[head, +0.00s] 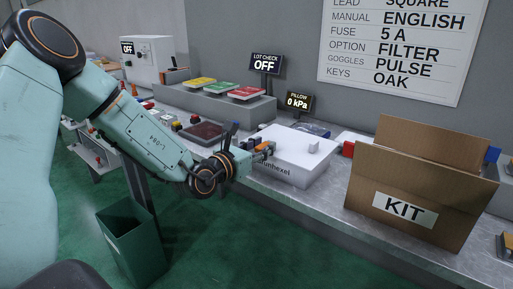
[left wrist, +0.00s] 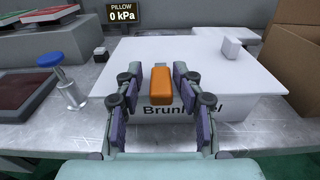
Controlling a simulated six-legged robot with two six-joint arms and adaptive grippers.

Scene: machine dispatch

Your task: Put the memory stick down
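The memory stick (left wrist: 161,86) is orange with a short grey metal end that points away from me. In the left wrist view it lies between the two fingers of my left gripper (left wrist: 158,80), over the front edge of a white box (left wrist: 230,75). The fingers stand apart, with a narrow gap beside the stick; whether the stick rests on the box is hard to tell. In the head view my left gripper (head: 267,149) is at the left front of the white box (head: 290,148), with a small orange patch between its fingers. My right gripper is not in view.
An open cardboard box marked KIT (head: 405,208) stands right of the white box. A blue-topped post (left wrist: 66,84) stands close to the left of my gripper. A dark red pad (head: 203,131) lies to the left. A green bin (head: 133,243) stands on the floor.

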